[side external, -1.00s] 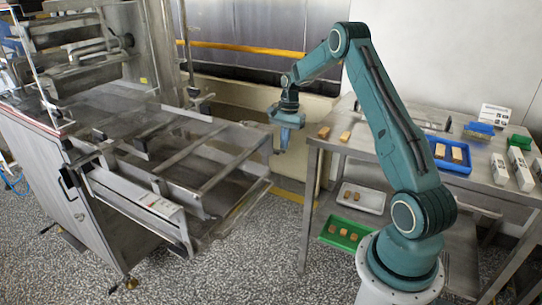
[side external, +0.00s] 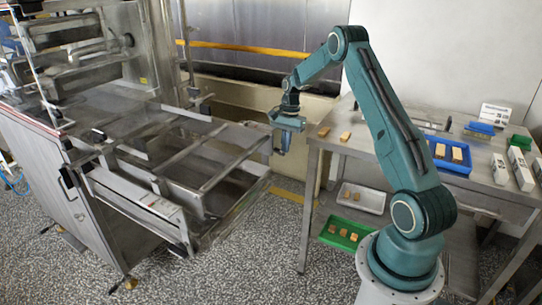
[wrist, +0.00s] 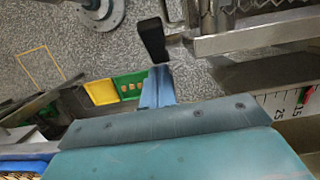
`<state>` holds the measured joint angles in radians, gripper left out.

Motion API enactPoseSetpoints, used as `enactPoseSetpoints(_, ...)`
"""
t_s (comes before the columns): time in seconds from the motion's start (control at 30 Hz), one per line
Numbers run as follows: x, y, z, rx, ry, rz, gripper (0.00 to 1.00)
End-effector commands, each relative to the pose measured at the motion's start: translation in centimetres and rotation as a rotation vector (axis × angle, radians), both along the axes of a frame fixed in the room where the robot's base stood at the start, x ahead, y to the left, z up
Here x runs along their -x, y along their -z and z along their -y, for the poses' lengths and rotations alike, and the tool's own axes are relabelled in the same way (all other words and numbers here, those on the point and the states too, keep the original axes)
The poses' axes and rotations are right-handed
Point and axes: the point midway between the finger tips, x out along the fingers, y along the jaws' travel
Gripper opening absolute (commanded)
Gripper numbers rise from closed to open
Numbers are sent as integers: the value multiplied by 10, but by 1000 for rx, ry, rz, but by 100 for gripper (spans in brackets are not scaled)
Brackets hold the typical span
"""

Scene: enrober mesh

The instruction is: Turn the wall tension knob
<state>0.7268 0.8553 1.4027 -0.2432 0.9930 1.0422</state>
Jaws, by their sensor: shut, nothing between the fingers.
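My gripper (side external: 283,150) hangs in the air between the end of the machine's mesh frame and the steel table, pointing down. In the wrist view its blue fingers (wrist: 158,86) are shut with nothing between them. A black knob or lever end (wrist: 152,40) on a metal fitting shows just beyond the fingertips in the wrist view, apart from them as far as I can see. I cannot tell whether it is the wall tension knob. The enrober's mesh frame (side external: 205,185) lies left of my gripper in the side view.
The steel table (side external: 315,143) at right holds a blue tray (side external: 463,168) and loose brown pieces (side external: 345,137). A green tray (side external: 325,236) and a white tray (side external: 375,208) sit below. A numbered scale (wrist: 285,98) shows at right in the wrist view. Floor between machine and table is open.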

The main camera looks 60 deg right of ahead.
Motion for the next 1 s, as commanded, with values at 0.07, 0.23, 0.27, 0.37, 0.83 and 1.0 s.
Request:
enactPoseSetpoints(0.07,0,-1,0,0,-2,0,0)
enactPoseSetpoints(0.23,-1,-8,1,1,-1,3,0)
enactPoseSetpoints(0.27,-1,-10,2,2,-1,3,0)
enactPoseSetpoints(0.37,-1,-20,4,3,-1,5,0)
enactPoseSetpoints(0.83,-1,-94,18,3,0,6,0)
enactPoseSetpoints(1.0,-1,-116,22,0,0,3,0)
